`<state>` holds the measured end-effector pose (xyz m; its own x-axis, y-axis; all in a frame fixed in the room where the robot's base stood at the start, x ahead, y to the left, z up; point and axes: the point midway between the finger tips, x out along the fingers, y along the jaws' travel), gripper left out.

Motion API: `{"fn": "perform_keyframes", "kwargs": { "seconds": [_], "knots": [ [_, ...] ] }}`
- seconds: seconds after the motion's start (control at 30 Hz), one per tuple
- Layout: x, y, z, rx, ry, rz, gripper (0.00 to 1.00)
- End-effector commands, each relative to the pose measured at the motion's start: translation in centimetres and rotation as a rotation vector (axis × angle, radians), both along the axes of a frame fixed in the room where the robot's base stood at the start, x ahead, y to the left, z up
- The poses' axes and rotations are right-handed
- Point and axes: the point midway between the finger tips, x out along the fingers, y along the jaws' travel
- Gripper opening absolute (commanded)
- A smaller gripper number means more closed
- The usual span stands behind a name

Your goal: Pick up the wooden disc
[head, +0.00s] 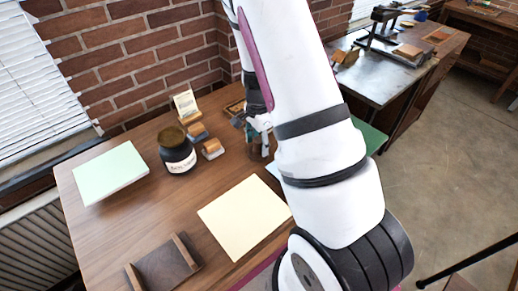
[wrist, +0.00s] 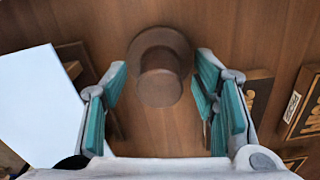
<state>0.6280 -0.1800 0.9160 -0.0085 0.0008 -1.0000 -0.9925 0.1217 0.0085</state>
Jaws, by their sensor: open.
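The wooden disc (wrist: 150,48) is a round brown piece with a narrower round knob rising from it. In the wrist view it lies on the wooden table at top centre, with the knob between and slightly beyond my fingertips. My gripper (wrist: 160,75) is open, its teal-padded fingers on either side of the knob, with visible gaps and no clear contact. In the head view my gripper (head: 258,124) is low over the table near the brick wall, partly hidden by my arm. The disc is hard to make out there.
On the table (head: 222,172) are a dark jar (head: 177,152), a pale green pad (head: 110,172), a cream sheet (head: 244,214), a brown wooden tray (head: 163,270) and small blocks (head: 212,149). Lettered blocks (wrist: 305,105) lie right of my gripper in the wrist view.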

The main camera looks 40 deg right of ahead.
Motion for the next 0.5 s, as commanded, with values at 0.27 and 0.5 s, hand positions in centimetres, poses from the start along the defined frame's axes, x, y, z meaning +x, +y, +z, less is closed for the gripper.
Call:
{"fn": "perform_keyframes", "kwargs": {
  "seconds": [0.27, 0.5],
  "knots": [
    [0.00, 0.00, 0.03, 0.000, 0.000, 0.000, 0.05],
    [0.00, 0.00, 0.05, 0.000, 0.000, 0.000, 0.05]
  ]
}}
